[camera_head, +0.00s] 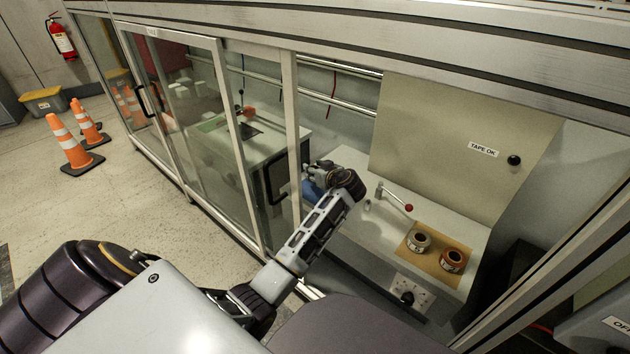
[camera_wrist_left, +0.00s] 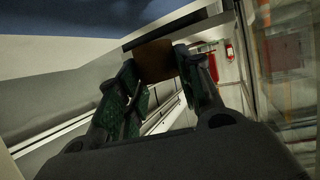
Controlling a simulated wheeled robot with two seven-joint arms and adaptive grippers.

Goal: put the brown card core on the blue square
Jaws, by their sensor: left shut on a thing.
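The brown card core (camera_wrist_left: 155,60) is between the two fingers of my left gripper (camera_wrist_left: 157,72) in the left wrist view. The gripper is shut on it. In the head view my left gripper (camera_head: 316,172) is inside the bay, at the left end of the white counter, and the core cannot be made out there. The blue square (camera_head: 309,189) shows partly behind and below the gripper. A dark blue area, likely the same square (camera_wrist_left: 70,18), fills the top left of the left wrist view. Whether the core touches it, I cannot tell. My right gripper is out of view.
A grey roll (camera_head: 419,241) and a brown-red roll (camera_head: 453,260) sit on a tan mat (camera_head: 425,263) at the counter's right. A lever with a red knob (camera_head: 408,208) stands between. A door frame post (camera_head: 291,150) is close left of the gripper.

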